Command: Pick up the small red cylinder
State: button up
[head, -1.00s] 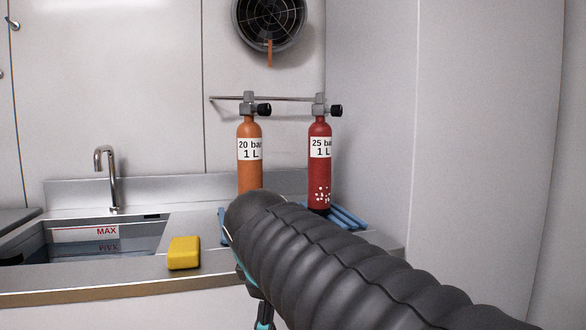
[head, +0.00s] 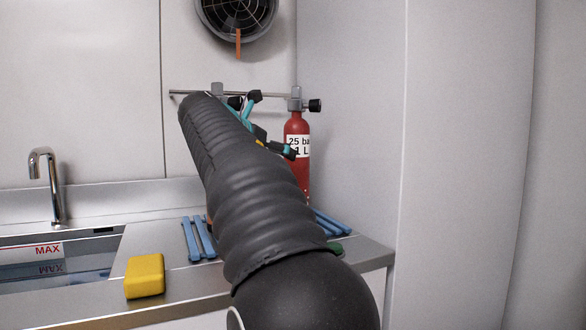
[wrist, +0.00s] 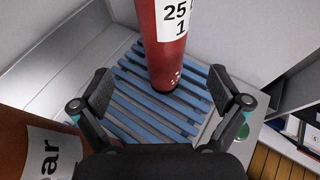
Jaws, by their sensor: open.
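The small red cylinder (head: 300,180), labelled 25 bar 1 L, stands upright near the corner at the back right, partly covered by my arm and gripper. In the wrist view its red lower body (wrist: 165,62) stands on blue slats, with its top out of frame. My gripper (head: 271,125) is beside the red cylinder in the head view. In the wrist view my gripper (wrist: 163,90) is open and empty, with one finger to each side of the cylinder, which appears ahead of the fingertips. I see no contact.
An orange cylinder (wrist: 22,150) is close at the lower left of the wrist view; my arm hides most of it in the head view. Blue slats (head: 190,240) lie on the counter. A yellow sponge (head: 145,276), a faucet (head: 50,190) and a wall rail (head: 190,93) are nearby.

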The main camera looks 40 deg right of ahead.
aim_at(288, 162)
jog(key=x, duration=0.5)
jog(key=shift+w+d+f, duration=0.1)
jog(key=shift+d+f, duration=0.05)
jog(key=shift+d, duration=0.05)
jog(key=shift+s+b+x, duration=0.15)
jog(key=shift+b+x, duration=0.15)
jog(key=shift+x, duration=1.05)
jog(key=shift+s+b+x, duration=0.15)
jog(key=shift+b+x, duration=0.1)
jog(key=shift+x, duration=1.1)
jog(key=shift+f, duration=0.1)
jog(key=c, duration=1.6)
grip_shut()
jog(key=shift+r, duration=0.25)
